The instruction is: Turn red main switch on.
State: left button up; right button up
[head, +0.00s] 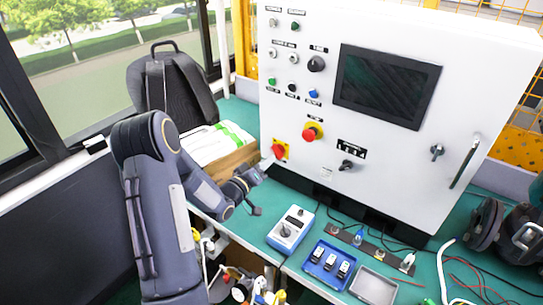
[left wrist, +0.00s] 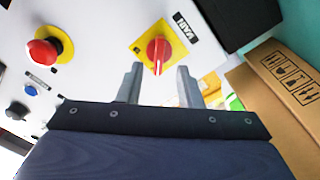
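The red main switch (head: 278,151) is a rotary knob on a yellow plate at the lower left of the white cabinet's front. In the left wrist view the red knob (left wrist: 158,50) is ahead of my fingertips, its grip bar roughly upright in that picture, with an upside-down MAIN label beside it. My left gripper (head: 262,171) is close to the knob; its fingers (left wrist: 159,76) are open, one on each side of the knob's line. I cannot tell whether they touch it. My right gripper is not in view.
A red emergency stop (head: 312,132) on yellow sits near the switch, also in the left wrist view (left wrist: 42,52). A cardboard box (head: 238,160) stands just left of the gripper. The green bench (head: 262,225) holds a blue-white device (head: 291,229) and a blue tray (head: 318,282).

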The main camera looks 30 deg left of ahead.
aim_at(275, 154)
pick_arm(q)
jog(key=shift+w+d+p, duration=0.2)
jog(key=shift+w+p, duration=0.15)
jog(key=shift+w, duration=1.6)
grip_shut()
